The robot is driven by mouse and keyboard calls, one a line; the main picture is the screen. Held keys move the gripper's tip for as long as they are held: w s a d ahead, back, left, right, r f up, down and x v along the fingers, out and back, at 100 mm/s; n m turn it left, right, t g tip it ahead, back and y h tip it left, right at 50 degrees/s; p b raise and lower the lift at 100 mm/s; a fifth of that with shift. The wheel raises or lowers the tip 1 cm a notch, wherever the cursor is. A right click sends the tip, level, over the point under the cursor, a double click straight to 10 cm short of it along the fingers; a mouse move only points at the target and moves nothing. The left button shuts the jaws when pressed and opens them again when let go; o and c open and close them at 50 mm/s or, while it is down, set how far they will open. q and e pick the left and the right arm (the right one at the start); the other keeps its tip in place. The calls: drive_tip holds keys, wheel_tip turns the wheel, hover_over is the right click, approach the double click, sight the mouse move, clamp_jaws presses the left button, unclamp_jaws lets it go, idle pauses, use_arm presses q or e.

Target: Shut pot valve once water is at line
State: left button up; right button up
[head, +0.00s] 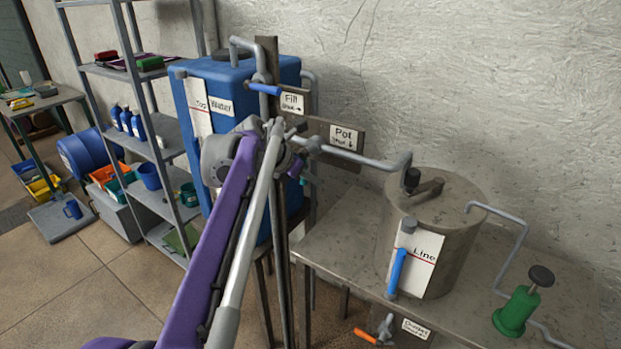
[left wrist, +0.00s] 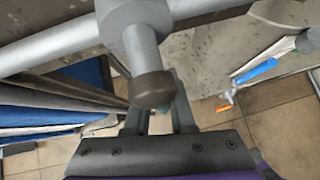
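The metal pot (head: 450,245) stands on the bench with a card marked "Line" (head: 425,250). The blue column (head: 397,272) beside the card reaches about the height of its red line. The pot valve (head: 315,144) sits on the pipe by the "Pot" sign (head: 344,138). My left gripper (head: 297,163) is at this valve, largely hidden behind my arm in the head view. In the left wrist view, the left gripper's fingers (left wrist: 160,118) are apart, with a dark-capped valve part (left wrist: 152,88) in front of their gap; contact cannot be told. My right gripper is not in view.
A blue tank (head: 222,85) and the blue-handled fill valve (head: 264,89) are close behind my left arm. A grey shelf (head: 165,140) stands left.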

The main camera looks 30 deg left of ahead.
use_arm(q)
drive_tip(key=o, duration=0.4)
drive_tip(key=v, duration=1)
drive_tip(key=shift+s+a+r, duration=0.15)
drive_tip(key=shift+s+r, duration=0.1)
drive_tip(key=shift+s, duration=0.05)
drive_tip(key=p+v, duration=0.3)
drive_tip(key=v, duration=0.6)
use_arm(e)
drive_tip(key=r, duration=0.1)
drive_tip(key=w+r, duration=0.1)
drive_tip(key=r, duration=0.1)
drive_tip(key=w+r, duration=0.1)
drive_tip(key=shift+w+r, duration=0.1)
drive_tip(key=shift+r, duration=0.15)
